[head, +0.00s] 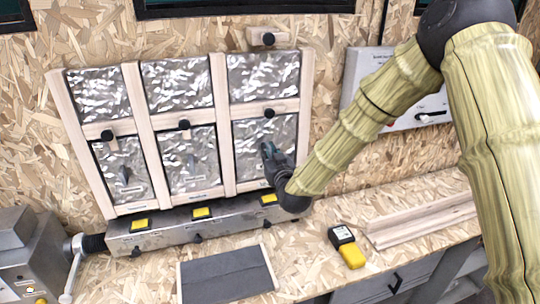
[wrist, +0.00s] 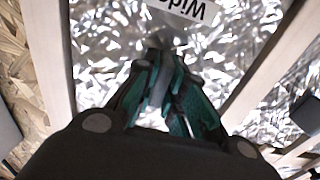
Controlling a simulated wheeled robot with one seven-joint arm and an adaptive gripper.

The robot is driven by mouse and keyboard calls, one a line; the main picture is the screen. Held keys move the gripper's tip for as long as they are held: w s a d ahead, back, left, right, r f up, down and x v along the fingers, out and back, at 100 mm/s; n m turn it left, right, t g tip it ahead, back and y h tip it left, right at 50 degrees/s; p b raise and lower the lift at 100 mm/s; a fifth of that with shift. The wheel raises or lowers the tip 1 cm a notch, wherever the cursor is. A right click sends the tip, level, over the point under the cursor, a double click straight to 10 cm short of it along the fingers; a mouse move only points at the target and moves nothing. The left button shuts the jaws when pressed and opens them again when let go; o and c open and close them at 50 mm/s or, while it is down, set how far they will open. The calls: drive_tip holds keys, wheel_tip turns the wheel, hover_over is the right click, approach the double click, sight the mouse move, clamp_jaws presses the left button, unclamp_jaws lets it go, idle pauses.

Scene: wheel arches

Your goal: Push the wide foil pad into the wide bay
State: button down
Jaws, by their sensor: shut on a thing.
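The wide foil pad (head: 252,134) is a crinkled silver panel at the lower right of the wooden frame (head: 222,125). It stands upright between two studs, at the wide bay; I cannot tell how deep it sits. In the wrist view the foil (wrist: 100,75) fills much of the picture, with an upside-down label (wrist: 188,10) reading "Wide". My gripper (head: 269,153) is at the middle of the pad. In the wrist view its green fingers (wrist: 165,75) are shut on a grey grip tab (wrist: 158,88) on the pad. The arm and fingers hide the pad's lower right part.
Other foil panels (head: 190,158) fill the frame, with black knobs (head: 184,124) on its crossbars. A metal rail (head: 170,238) with yellow-topped parts runs below. A grey mat (head: 225,275), a yellow-black device (head: 347,247) and wooden strips (head: 420,220) lie on the bench.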

drive_tip(key=shift+w, duration=0.2)
idle(0.6)
drive_tip(key=c, duration=1.4)
unclamp_jaws()
drive_tip(key=shift+a, duration=0.1)
drive_tip(key=shift+b+v, duration=0.95)
drive_tip(key=shift+v, duration=9.05)
